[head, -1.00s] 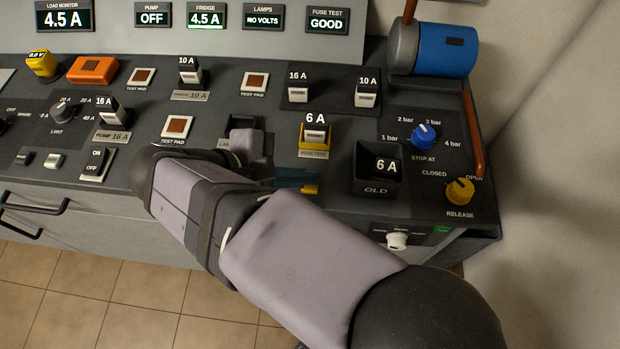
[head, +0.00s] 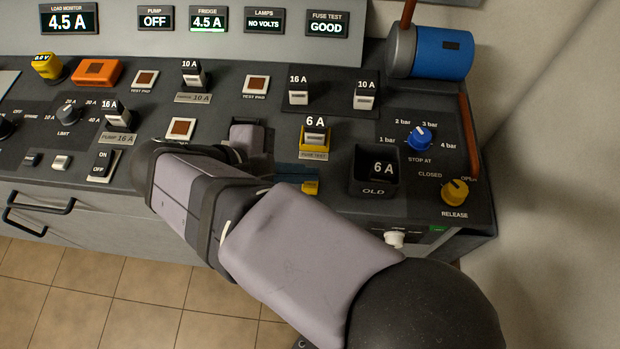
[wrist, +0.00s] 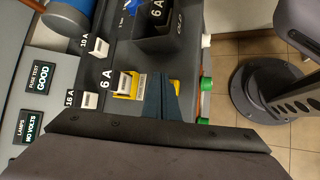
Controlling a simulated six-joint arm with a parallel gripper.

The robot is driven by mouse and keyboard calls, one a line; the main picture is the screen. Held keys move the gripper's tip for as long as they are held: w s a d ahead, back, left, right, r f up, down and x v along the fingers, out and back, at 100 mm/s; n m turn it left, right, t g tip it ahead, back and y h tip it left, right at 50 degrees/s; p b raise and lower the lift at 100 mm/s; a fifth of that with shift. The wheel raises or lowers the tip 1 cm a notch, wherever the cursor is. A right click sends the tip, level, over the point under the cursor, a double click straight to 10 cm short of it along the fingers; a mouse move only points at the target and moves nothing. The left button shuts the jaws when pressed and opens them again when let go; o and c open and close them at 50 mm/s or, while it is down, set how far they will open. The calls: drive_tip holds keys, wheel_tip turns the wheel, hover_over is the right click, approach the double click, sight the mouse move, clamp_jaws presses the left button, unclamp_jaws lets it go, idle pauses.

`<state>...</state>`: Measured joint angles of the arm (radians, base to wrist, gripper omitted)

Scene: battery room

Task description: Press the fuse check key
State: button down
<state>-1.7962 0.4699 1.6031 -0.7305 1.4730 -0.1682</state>
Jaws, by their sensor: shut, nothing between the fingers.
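The FUSE TEST socket (head: 314,140) has a yellow body and holds a 6 A fuse; it also shows in the wrist view (wrist: 124,85). A yellow piece (head: 311,188), probably the fuse check key, lies in front of it near the panel's front edge, and shows in the wrist view (wrist: 174,88). Its label cannot be read. My gripper (head: 298,174) has blue fingers, shut and empty, right beside or over the yellow piece; the fingers hide part of it in the wrist view (wrist: 160,95). Contact cannot be told. The FUSE TEST display (head: 326,25) reads GOOD.
The OLD bin (head: 358,190), with a 6 A fuse in it, stands right of my fingers. The blue STOP AT knob (head: 419,139) and yellow RELEASE knob (head: 455,192) are farther right. My arm covers part of the panel's front edge.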

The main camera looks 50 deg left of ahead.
sight(309, 185)
drive_tip(key=shift+r+p, duration=2)
drive_tip(key=shift+r, duration=0.2)
drive_tip(key=shift+w, duration=0.1)
drive_tip(key=shift+w+d, duration=0.15)
drive_tip(key=shift+w, duration=0.2)
drive_tip(key=w+d+r+m+g+h+p, duration=0.1)
drive_tip(key=w+d+m+g+p, duration=0.2)
drive_tip(key=w, duration=0.7)
drive_tip(key=w+d+f+m+g+h+p, duration=0.1)
drive_tip(key=w+d+m, duration=0.3)
drive_tip(key=d, duration=0.3)
drive_tip(key=w+d+f+m+g, duration=0.1)
drive_tip(key=w+d+m+g, duration=0.15)
drive_tip(key=d, duration=0.45)
drive_tip(key=s+d+f+m+g+y+p, duration=0.1)
drive_tip(key=d+m+p, duration=0.1)
drive_tip(key=d+m, duration=0.6)
drive_tip(key=s+d+f+m+g+y+p, duration=0.1)
drive_tip(key=d+m, duration=0.6)
drive_tip(key=d, duration=0.8)
drive_tip(key=shift+s+d+f+m+y+p, duration=0.25)
drive_tip(key=shift+s+d+m+y+p, duration=0.1)
drive_tip(key=shift+s+y+p, duration=0.3)
